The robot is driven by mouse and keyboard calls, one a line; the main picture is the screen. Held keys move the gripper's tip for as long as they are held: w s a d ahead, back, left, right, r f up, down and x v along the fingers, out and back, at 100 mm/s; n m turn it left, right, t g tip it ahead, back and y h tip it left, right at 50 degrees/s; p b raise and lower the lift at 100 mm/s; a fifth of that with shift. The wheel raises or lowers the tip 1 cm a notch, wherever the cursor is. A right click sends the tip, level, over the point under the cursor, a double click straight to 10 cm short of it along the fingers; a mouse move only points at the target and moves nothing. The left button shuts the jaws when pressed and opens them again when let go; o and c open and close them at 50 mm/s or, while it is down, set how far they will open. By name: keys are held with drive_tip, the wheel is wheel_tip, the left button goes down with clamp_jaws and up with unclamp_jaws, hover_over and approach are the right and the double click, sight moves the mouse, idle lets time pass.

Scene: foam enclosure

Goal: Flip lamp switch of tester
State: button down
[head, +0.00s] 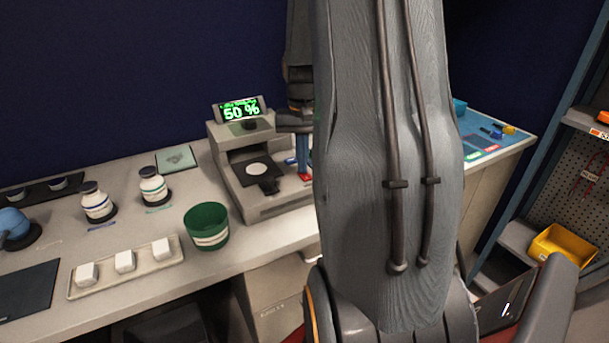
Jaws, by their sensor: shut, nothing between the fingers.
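The tester (226,150) is a grey bench device in the middle of the head view. Its tilted display (239,110) reads "50 %" in green. A white disc (257,169) lies on its dark stage, with a dark knob (269,186) in front. My gripper (303,172) points down at the tester's right side, partly hidden by my arm. Its blue fingers are shut and empty. A small red part (306,178) shows by the fingertips; I cannot tell whether it is the lamp switch or whether they touch.
Left of the tester stand a green cup (206,227), two white jars (97,203) (153,187) and a tray (80,291) of white blocks. A blue mat (505,135) lies right of my arm. A yellow bin (562,246) sits on the right shelf.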

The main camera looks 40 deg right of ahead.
wheel_tip(320, 180, up, 7)
drive_tip(key=p, duration=0.5)
drive_tip(key=shift+p, duration=0.35)
idle(0.6)
drive_tip(key=a+f+n+b, duration=0.1)
drive_tip(key=a, duration=0.4)
drive_tip(key=s+a+f+n+b, duration=0.1)
drive_tip(key=a+n, duration=0.1)
drive_tip(key=a, duration=0.3)
drive_tip(key=a+f+n+b, duration=0.1)
drive_tip(key=a, duration=0.5)
drive_tip(key=shift+s+f+t, duration=0.3)
drive_tip(key=shift+f, duration=0.1)
drive_tip(key=s+a+f+n+b, duration=0.1)
drive_tip(key=s+a, duration=0.1)
drive_tip(key=a, duration=0.2)
drive_tip(key=s+a+f+n+b, duration=0.1)
drive_tip(key=s+a+n, duration=0.1)
drive_tip(key=s+a, duration=0.1)
drive_tip(key=s+a+f+n+b, duration=0.1)
drive_tip(key=s+a+f, duration=0.1)
drive_tip(key=a, duration=0.3)
drive_tip(key=shift+s+a+f+n+t, duration=0.1)
drive_tip(key=shift+s+a+n+t, duration=0.2)
drive_tip(key=shift+s+n+t, duration=0.1)
